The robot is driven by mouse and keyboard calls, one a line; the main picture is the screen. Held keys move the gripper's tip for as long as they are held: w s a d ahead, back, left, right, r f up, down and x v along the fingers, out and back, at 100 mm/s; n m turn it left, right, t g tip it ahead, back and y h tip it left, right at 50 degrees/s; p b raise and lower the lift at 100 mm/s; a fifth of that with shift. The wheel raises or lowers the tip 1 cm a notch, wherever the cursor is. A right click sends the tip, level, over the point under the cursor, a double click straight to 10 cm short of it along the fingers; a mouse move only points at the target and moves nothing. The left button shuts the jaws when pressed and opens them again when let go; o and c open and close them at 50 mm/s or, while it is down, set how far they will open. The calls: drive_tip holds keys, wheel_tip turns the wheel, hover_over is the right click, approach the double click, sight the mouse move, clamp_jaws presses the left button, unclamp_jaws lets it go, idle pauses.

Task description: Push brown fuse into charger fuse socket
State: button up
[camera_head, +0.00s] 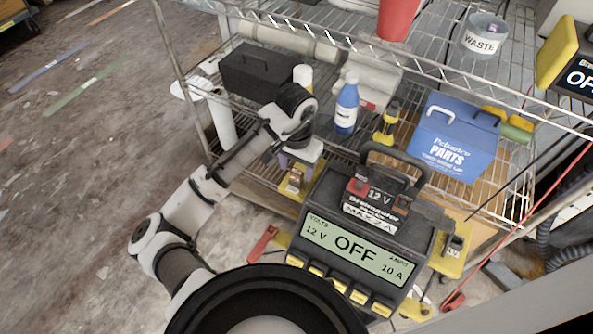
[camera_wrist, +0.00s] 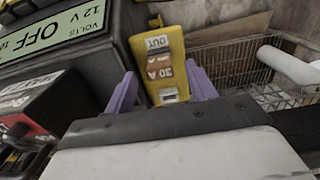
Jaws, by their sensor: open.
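The dark charger (camera_head: 405,235) has a lit display reading OFF, 12 V and 10 A; its display side also shows in the wrist view (camera_wrist: 45,35). A yellow fuse panel (camera_wrist: 172,44) marked OUT is on the charger's side, and it shows small in the head view (camera_head: 286,187). The brown fuse (camera_wrist: 158,61) marked 30 A is at this panel, above a pale metallic slot (camera_wrist: 169,95). How deep the fuse sits cannot be told. My gripper (camera_wrist: 161,73) is open and empty, its purple fingers on either side of the panel. Contact is not clear.
A wire shelf (camera_head: 420,65) stands behind the charger with a blue PARTS box (camera_head: 455,140), a blue bottle (camera_head: 346,108) and a black case (camera_head: 255,70). A red clamp (camera_head: 263,243) lies beside the charger. The floor at left is mostly clear.

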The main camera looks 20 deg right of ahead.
sight(296, 171)
wheel_tip(296, 171, up, 11)
drive_tip(key=p, duration=0.1)
drive_tip(key=shift+f, duration=0.1)
idle(0.4)
